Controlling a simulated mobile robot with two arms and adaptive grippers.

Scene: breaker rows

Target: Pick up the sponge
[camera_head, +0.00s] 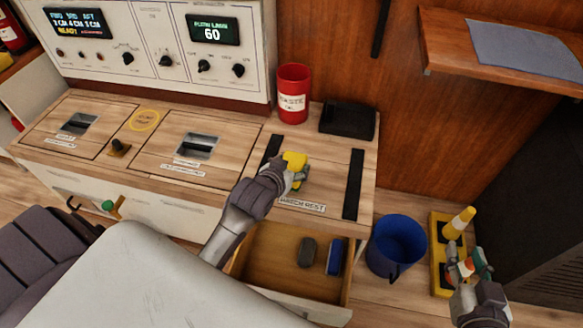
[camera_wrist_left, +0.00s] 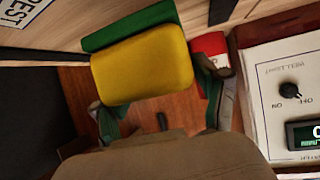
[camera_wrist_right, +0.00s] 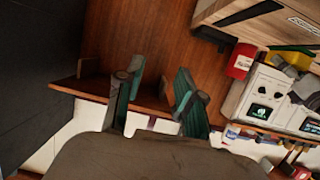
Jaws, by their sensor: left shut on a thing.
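The sponge (camera_head: 295,159) is yellow with a green layer and is at the right part of the wooden counter, above a label strip. My left gripper (camera_head: 289,175) is shut on it. In the left wrist view the sponge (camera_wrist_left: 143,64) fills the space between the fingers, its yellow face towards the camera and the green layer (camera_wrist_left: 128,24) behind. I cannot tell whether it touches the counter. My right gripper (camera_head: 470,266) is low at the right, with nothing between its fingers. In the right wrist view its green-padded fingertips (camera_wrist_right: 155,82) stand apart.
A red waste can (camera_head: 294,95) and a black tray (camera_head: 347,120) stand at the back of the counter. Below, an open drawer (camera_head: 262,262) holds a dark block and a blue one. A blue bucket (camera_head: 397,246) and a yellow stand with cones (camera_head: 440,240) are right of it.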

